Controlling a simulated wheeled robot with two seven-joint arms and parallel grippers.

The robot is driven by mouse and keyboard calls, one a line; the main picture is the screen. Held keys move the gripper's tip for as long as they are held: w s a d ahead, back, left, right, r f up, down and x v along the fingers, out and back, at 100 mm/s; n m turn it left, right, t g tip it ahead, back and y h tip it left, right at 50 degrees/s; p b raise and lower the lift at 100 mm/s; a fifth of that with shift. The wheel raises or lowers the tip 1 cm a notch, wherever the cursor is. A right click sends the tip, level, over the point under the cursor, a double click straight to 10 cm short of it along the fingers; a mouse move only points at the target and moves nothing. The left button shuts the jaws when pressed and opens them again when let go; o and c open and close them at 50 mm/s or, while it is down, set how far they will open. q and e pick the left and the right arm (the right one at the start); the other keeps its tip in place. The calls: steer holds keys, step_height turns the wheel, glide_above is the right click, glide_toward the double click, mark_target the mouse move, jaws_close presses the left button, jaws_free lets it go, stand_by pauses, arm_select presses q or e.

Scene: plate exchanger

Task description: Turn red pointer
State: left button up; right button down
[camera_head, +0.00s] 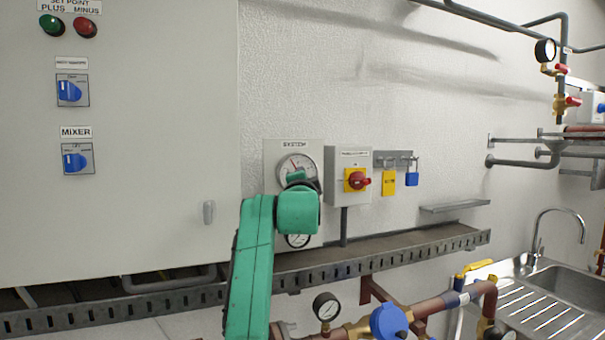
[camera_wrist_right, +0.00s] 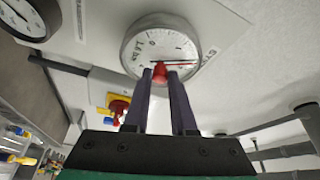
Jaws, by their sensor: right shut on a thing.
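The round white gauge (camera_head: 297,167) hangs under the SYSTEM label on the wall, its lower part hidden behind my green right arm. In the right wrist view the gauge (camera_wrist_right: 145,42) fills the upper middle. Its red pointer (camera_wrist_right: 182,63) has a thin tip reaching right across the dial and a red knob at its base. My right gripper (camera_wrist_right: 160,74) has its two dark fingers on either side of the red knob, shut on it. In the head view its fingers are hidden by the arm. My left gripper is not in view.
A second gauge (camera_head: 298,240) sits just below. Right of it is a grey box with a red-and-yellow switch (camera_head: 357,180), then a yellow tag (camera_head: 389,183) and blue padlock (camera_head: 412,179) on hooks. A cable tray (camera_head: 400,252) runs below; pipes and a blue valve (camera_head: 389,321) stand in front.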

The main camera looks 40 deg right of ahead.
steer(key=shift+m, duration=0.4)
steer(key=c, duration=0.7)
jaws_free()
steer(key=shift+c, duration=0.2)
steer(key=b+v, duration=0.6)
steer(key=v, duration=0.8)
steer(key=shift+s+a+b, duration=0.15)
steer(key=shift+s+b, duration=0.1)
steer(key=shift+b, duration=0.15)
steer(key=shift+r, duration=0.1)
